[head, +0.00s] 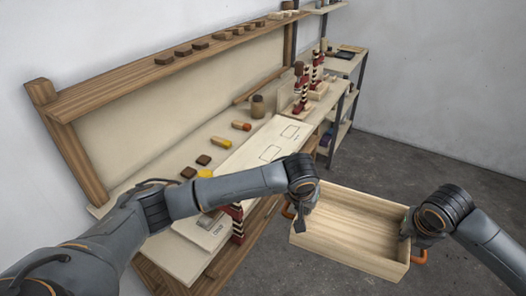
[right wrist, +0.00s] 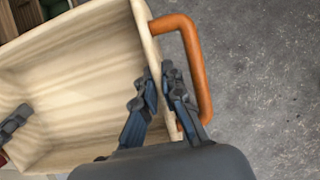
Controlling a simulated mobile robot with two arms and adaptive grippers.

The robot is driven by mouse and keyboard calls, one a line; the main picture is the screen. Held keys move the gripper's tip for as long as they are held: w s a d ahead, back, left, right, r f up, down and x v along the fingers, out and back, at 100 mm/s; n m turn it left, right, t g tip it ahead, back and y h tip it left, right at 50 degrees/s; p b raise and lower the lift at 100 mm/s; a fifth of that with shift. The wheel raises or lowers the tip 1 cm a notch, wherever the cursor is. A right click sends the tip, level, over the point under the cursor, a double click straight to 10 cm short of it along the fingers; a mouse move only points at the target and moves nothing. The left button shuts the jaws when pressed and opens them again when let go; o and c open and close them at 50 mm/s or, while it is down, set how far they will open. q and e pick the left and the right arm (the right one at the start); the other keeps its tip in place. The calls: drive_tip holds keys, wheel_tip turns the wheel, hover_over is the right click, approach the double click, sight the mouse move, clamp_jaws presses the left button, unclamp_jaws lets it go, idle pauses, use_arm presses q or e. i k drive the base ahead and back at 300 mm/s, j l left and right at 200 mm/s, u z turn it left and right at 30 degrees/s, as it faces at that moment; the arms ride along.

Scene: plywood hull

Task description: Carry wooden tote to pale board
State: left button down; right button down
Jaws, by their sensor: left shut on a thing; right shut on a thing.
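The wooden tote (head: 345,225) is an open, empty box of light wood with orange handles at its ends. It is held level above the floor, in front of the workbench. My left gripper (head: 302,205) is shut on its left end. My right gripper (head: 415,232) is shut on its right end. In the right wrist view, the right gripper (right wrist: 163,85) pinches the end wall of the tote (right wrist: 75,80), beside the orange handle (right wrist: 195,60). The pale board (head: 262,147), with outlined rectangles, lies on the workbench, partly hidden behind my left arm.
The workbench (head: 180,175) holds yellow and orange-tipped pieces, dark blocks, a brown jar (head: 257,106) and red-and-white striped stacks (head: 303,90). Its upper shelf (head: 150,75) bears several dark blocks. Shelving (head: 345,65) stands beyond. Grey floor (head: 420,165) is clear to the right.

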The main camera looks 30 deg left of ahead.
sight(271, 145)
drive_tip(key=i, duration=1.05)
drive_tip(key=i+u, duration=0.35)
drive_tip(key=i+l+u, duration=0.1)
drive_tip(key=u, duration=0.9)
drive_tip(key=i+l, duration=0.05)
